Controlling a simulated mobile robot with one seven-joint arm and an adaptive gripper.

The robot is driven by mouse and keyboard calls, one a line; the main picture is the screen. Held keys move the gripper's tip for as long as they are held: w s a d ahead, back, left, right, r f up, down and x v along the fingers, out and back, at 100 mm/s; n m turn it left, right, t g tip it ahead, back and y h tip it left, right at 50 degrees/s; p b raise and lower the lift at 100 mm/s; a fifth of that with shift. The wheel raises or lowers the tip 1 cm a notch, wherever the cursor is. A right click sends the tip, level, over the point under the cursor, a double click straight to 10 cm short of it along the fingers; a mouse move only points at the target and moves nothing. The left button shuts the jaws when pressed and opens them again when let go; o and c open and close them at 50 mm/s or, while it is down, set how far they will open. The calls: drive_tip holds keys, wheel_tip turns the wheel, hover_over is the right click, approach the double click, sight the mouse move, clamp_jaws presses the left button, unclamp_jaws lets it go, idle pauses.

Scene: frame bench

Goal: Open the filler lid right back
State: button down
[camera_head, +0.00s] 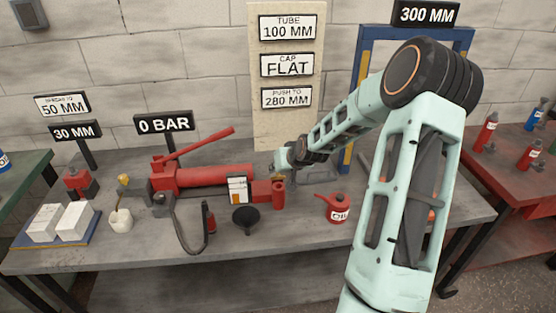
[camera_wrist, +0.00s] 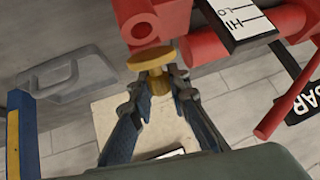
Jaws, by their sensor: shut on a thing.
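The filler lid (camera_wrist: 147,61) is a brass-coloured disc with a short knob. In the wrist view it is beside the mouth of the red filler neck (camera_wrist: 152,14), whose round opening shows. My gripper (camera_wrist: 160,80) is shut on the lid's knob, one finger on each side. In the head view the neck (camera_head: 279,194) stands at the right end of the red hand pump (camera_head: 205,178), and my gripper (camera_head: 281,168) is just above and behind it. The lid is too small there to judge its tilt, and its hinge is not clear.
A HI/LO level plate (camera_head: 237,189) is beside the neck. A black funnel (camera_head: 246,218) and a red oil can (camera_head: 336,208) stand on the bench in front. A blue frame (camera_head: 364,60) rises behind my arm. A hose (camera_head: 186,232) hangs at the left.

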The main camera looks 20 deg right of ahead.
drive_tip(key=shift+w+d+r+g+y+p, duration=0.15)
drive_tip(key=shift+w+g+p, duration=0.2)
drive_tip(key=shift+g+p, duration=0.25)
drive_tip(key=shift+w+a+r+g+y+p, duration=0.15)
drive_tip(key=shift+w+g+p, duration=0.15)
drive_tip(key=shift+g+p, duration=0.3)
drive_tip(key=shift+w+d+f+m+g+y+p, duration=0.15)
drive_tip(key=shift+w+f+m+g+y+p, duration=0.15)
drive_tip(key=shift+g+p, duration=0.45)
drive_tip(key=shift+w+d+f+m+g+y+p, duration=0.15)
drive_tip(key=shift+f+g+p, duration=0.25)
drive_tip(key=shift+g, duration=0.55)
drive_tip(key=c, duration=1.8)
unclamp_jaws()
drive_tip(key=shift+w, duration=0.1)
drive_tip(key=v, duration=1.2)
